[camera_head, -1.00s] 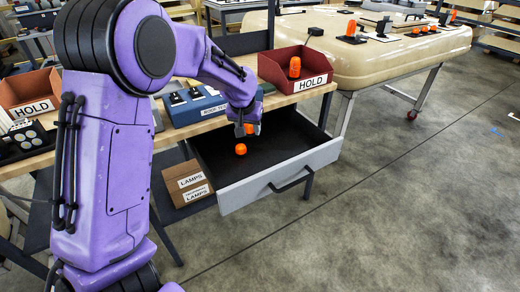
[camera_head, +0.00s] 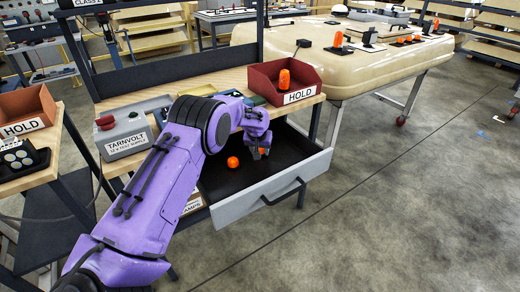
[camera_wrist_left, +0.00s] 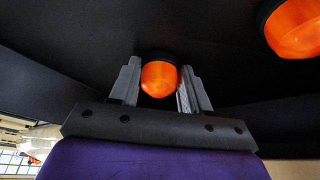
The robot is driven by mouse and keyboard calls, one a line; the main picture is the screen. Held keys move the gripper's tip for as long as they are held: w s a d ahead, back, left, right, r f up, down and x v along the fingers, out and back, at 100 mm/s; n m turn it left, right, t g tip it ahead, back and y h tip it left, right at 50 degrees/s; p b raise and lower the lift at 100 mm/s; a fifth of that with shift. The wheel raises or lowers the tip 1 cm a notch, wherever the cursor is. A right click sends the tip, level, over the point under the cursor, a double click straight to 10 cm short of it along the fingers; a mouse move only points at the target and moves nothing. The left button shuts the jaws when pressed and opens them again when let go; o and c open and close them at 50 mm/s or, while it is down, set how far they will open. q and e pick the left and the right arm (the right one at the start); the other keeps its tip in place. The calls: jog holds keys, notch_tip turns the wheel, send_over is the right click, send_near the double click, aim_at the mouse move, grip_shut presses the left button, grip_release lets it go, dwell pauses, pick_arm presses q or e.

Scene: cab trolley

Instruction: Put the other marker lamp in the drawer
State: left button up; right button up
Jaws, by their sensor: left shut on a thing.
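My left gripper (camera_head: 260,154) is shut on an orange marker lamp (camera_wrist_left: 158,78) and holds it inside the open grey drawer (camera_head: 270,190), toward the right of the other lamp. In the wrist view the held lamp sits between the two fingers (camera_wrist_left: 155,88). Another orange marker lamp (camera_head: 233,161) with a dark base is in the drawer to the left of the gripper; it also shows in the wrist view (camera_wrist_left: 295,28). I cannot tell whether the held lamp touches the drawer floor. My right gripper is not in view.
A red HOLD bin (camera_head: 300,97) with an orange lamp (camera_head: 284,79) stands on the bench above the drawer. A grey Tarnvolt lamp tester (camera_head: 124,135) is at the left. A cream cab roof (camera_head: 350,70) with several lamps stands behind right. Open floor lies at the right.

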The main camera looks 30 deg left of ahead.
pick_arm(q)
jog(key=shift+f, duration=0.15)
jog(key=o, duration=1)
jog(key=shift+o, duration=0.2)
jog(key=v, duration=1.2)
jog(key=shift+r, duration=0.2)
